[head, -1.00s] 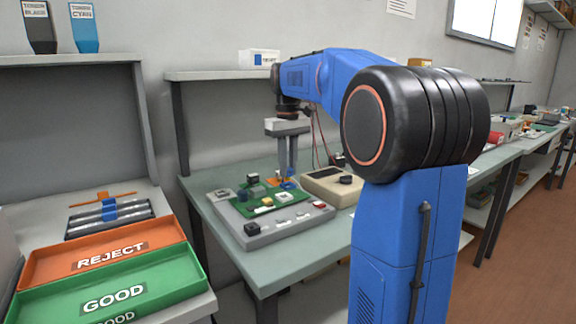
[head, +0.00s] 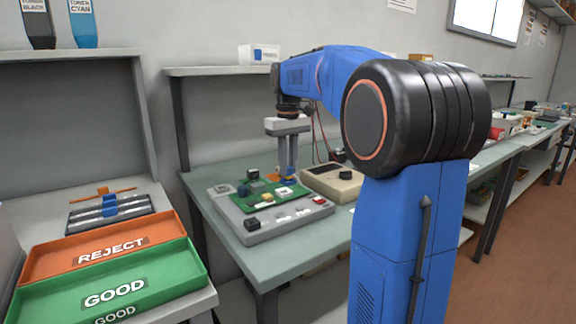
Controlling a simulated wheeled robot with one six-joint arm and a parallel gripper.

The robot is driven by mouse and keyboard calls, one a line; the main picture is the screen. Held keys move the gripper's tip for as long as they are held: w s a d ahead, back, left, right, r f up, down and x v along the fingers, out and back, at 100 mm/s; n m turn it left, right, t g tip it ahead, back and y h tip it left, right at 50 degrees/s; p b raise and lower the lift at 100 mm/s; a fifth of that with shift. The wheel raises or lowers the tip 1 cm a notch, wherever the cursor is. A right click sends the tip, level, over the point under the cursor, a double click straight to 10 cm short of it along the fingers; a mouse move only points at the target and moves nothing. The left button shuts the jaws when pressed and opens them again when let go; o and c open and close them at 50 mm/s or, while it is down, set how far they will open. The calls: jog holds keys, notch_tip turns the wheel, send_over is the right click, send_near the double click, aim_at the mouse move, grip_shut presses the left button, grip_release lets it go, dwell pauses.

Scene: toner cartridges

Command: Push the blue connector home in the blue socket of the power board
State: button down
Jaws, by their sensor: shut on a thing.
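The power board (head: 283,203), a green circuit board with small parts on it, lies on a grey fixture (head: 283,226) on the bench. My gripper (head: 288,178) points straight down over the board's far right part. Its fingers are shut on the blue connector (head: 290,181), a small blue patch at the fingertips. The blue socket cannot be told apart from the connector at this size. I cannot tell whether the connector is above, touching or inside the socket.
A beige instrument box (head: 333,184) stands close to the right of the board. An orange part (head: 273,177) is just left of my fingertips. A black knob (head: 251,224) sits on the fixture's front left. Orange REJECT and green GOOD trays (head: 195,284) are at left.

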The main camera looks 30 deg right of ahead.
jog(key=shift+f, duration=0.75)
dwell(0.7)
jog(key=c, duration=1.6)
grip_release()
jog(key=shift+o, duration=0.2)
notch_tip(320, 180, up, 17)
jog(key=shift+r, duration=0.2)
jog(key=shift+s, duration=0.1)
